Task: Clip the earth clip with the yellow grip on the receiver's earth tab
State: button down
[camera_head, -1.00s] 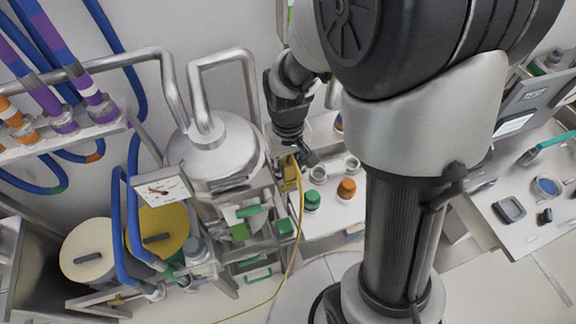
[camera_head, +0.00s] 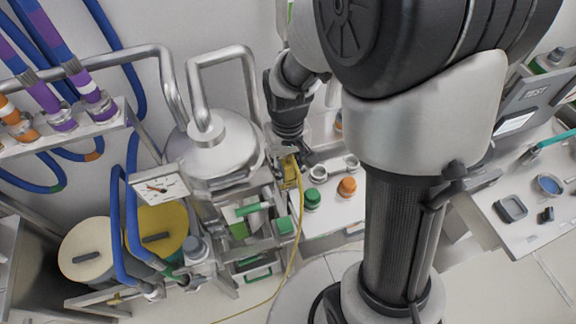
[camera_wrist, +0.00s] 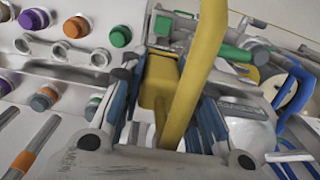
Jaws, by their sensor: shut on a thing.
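The earth clip with the yellow grip (camera_head: 291,171) is held in my gripper (camera_head: 284,152), beside the right side of the steel receiver (camera_head: 222,150). In the wrist view the yellow grip (camera_wrist: 158,82) sits between the two fingers of my gripper (camera_wrist: 168,105), which are shut on it. A yellow cable (camera_wrist: 198,65) runs from the grip across the wrist view. In the head view the cable hangs down to the floor. The clip's jaws and the receiver's earth tab are too small or hidden to make out.
Green (camera_head: 312,199) and orange (camera_head: 347,188) caps stand on the white bench to the right of the clip. A dial gauge (camera_head: 160,188) and blue hoses are left of the receiver. Green-handled fittings (camera_head: 250,210) lie below it. A steel pipe arches above the receiver.

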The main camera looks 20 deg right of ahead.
jog(key=c, duration=1.1)
grip_release()
jog(key=shift+r, duration=0.1)
notch_tip(320, 180, up, 12)
jog(key=shift+f, duration=0.1)
jog(key=shift+s+f+b, duration=0.15)
jog(key=shift+f+b, duration=0.2)
jog(key=shift+b, duration=0.2)
jog(key=s+f+t+b, duration=0.1)
jog(key=s+f+b, duration=0.4)
jog(key=b, duration=0.3)
jog(key=s+f+t+b, duration=0.2)
jog(key=s+f+b, duration=0.2)
jog(key=f+b, duration=0.3)
jog(key=s+f+t+b, duration=0.1)
jog(key=s+f+b, duration=0.4)
jog(key=b, duration=0.4)
jog(key=shift+s+f+t, duration=0.35)
jog(key=shift+f+t, duration=0.05)
jog(key=shift+f, duration=0.1)
